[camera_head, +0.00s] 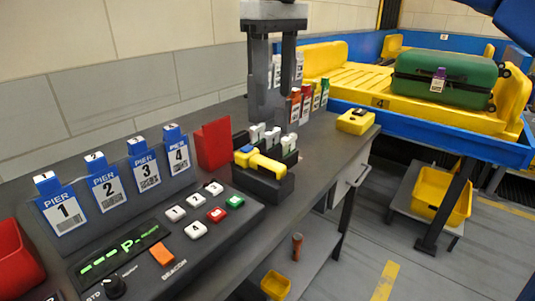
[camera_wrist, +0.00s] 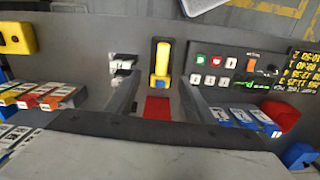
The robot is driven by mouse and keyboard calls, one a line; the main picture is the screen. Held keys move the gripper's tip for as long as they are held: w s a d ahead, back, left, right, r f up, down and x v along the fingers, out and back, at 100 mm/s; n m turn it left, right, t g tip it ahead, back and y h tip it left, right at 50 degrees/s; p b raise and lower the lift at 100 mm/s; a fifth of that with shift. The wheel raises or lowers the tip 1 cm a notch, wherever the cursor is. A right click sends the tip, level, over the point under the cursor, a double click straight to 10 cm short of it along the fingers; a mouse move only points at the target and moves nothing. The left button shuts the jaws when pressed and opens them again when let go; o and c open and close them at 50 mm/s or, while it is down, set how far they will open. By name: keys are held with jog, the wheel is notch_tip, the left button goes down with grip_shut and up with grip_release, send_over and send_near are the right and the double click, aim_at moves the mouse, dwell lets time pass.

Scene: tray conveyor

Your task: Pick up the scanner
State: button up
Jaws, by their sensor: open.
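The scanner (camera_head: 262,163) is yellow with a blue end and lies in a dark holder (camera_head: 268,187) on the grey counter. In the wrist view the scanner (camera_wrist: 163,60) stands upright in the picture, beyond and between my fingers. My gripper (camera_head: 273,120) is open and empty, pointing down above and behind the scanner in the head view. Its two fingers also show in the wrist view (camera_wrist: 160,92), apart and not touching the scanner. Part of the holder is hidden under the scanner.
A red upright block (camera_head: 213,144) stands left of the holder. White-topped pieces (camera_head: 287,142) sit close behind the scanner. A button panel (camera_head: 165,245) and numbered pier cards (camera_head: 103,180) fill the left. A green suitcase (camera_head: 445,75) lies on a yellow tray at right.

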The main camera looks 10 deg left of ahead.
jog(key=a, duration=0.2)
send_near(264, 159)
jog(key=shift+n, duration=0.3)
notch_tip(264, 159, down, 9)
jog(key=shift+a+r, duration=0.15)
jog(key=shift+r, duration=0.05)
grip_shut()
dwell(0.4)
